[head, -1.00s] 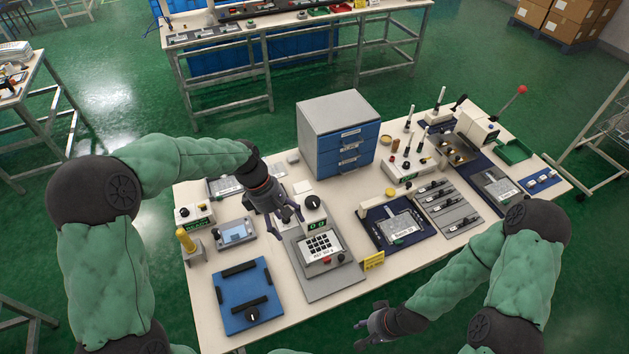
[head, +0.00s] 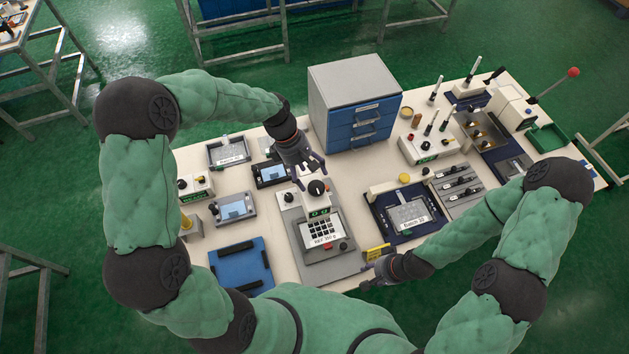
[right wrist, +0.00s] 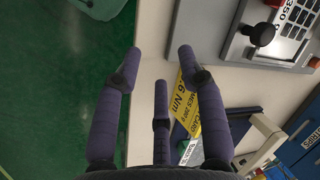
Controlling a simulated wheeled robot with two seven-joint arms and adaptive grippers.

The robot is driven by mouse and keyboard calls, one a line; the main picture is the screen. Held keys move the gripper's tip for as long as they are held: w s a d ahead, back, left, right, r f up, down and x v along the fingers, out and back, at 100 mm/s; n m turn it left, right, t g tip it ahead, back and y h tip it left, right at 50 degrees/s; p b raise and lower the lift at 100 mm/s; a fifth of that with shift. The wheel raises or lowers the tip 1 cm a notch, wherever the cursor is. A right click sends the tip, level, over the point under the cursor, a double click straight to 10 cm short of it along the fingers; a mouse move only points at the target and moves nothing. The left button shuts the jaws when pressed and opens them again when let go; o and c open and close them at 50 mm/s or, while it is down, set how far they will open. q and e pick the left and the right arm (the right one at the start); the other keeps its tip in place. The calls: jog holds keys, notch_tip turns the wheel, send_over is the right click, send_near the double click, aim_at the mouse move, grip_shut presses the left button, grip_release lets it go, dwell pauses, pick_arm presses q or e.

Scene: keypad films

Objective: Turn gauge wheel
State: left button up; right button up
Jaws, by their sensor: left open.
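My right gripper (head: 374,272) hangs at the front edge by the yellow card (head: 377,252). In the right wrist view its fingers (right wrist: 167,85) are spread and empty, with the card (right wrist: 190,103) beyond them.
A blue drawer cabinet (head: 352,112) stands behind the device. A small screen unit (head: 271,174) lies left of my left gripper, a blue plate (head: 240,266) at front left. A navy tray fixture (head: 381,214) and slide rails (head: 459,184) stand to the right.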

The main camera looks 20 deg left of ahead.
aim_at(315, 186)
pick_arm(q)
jog(key=shift+x, duration=2.4)
jog(key=shift+s, duration=0.1)
jog(key=shift+a, duration=0.1)
jog(key=c, duration=1.1)
